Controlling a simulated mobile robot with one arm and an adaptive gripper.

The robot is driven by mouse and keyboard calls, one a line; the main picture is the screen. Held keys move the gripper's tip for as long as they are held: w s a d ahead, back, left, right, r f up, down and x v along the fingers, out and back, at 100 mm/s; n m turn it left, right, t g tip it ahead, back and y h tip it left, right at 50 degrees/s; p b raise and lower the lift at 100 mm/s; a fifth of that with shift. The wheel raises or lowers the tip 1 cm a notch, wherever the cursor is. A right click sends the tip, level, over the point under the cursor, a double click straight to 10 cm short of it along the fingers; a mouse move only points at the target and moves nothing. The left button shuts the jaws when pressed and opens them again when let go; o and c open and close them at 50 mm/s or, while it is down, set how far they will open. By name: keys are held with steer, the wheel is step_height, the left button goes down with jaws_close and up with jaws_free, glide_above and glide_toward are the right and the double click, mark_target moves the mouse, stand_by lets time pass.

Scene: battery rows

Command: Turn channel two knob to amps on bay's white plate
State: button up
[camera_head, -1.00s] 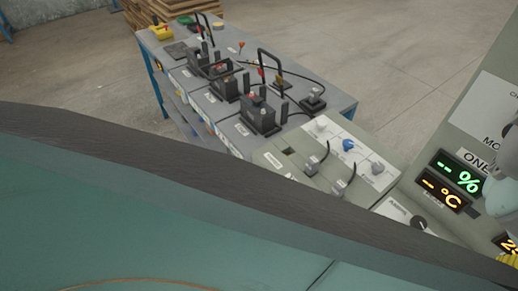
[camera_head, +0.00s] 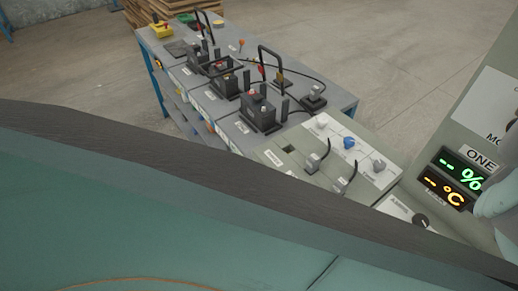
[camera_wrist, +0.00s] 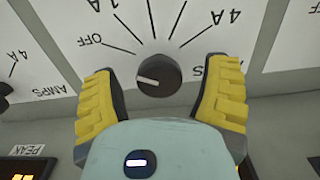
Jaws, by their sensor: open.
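In the wrist view a round black knob (camera_wrist: 158,75) with a white pointer mark sits on a white plate (camera_wrist: 120,55). The plate's print appears upside down: OFF, 1A, 4A and AMPS, with lines fanning out from the knob. The pointer mark lies toward the left of the knob. My gripper (camera_wrist: 160,88) is open, its yellow ridged fingers on either side of the knob with gaps visible. No channel number for this knob is readable. In the head view only a pale teal part of my arm shows at the right edge; the fingers are hidden.
In the wrist view another dark knob (camera_wrist: 4,97) is cut off at the left edge. In the head view a panel has green and amber displays (camera_head: 452,180). A bench (camera_head: 340,105) carries several black batteries. A plate with a black knob (camera_head: 420,220) sits below the displays.

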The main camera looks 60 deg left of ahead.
steer(key=c, duration=1.2)
steer(key=shift+c, duration=0.2)
steer(key=shift+w, duration=0.1)
steer(key=m+b, duration=0.2)
steer(key=m, duration=0.3)
steer(key=shift+w+m+b, duration=0.1)
steer(key=shift+m+b, duration=0.3)
steer(key=m+b, duration=0.1)
steer(key=m, duration=0.1)
steer(key=shift+a+f+m, duration=0.1)
steer(key=shift+m, duration=0.2)
steer(key=shift+m+b, duration=0.4)
steer(key=shift+m, duration=1.2)
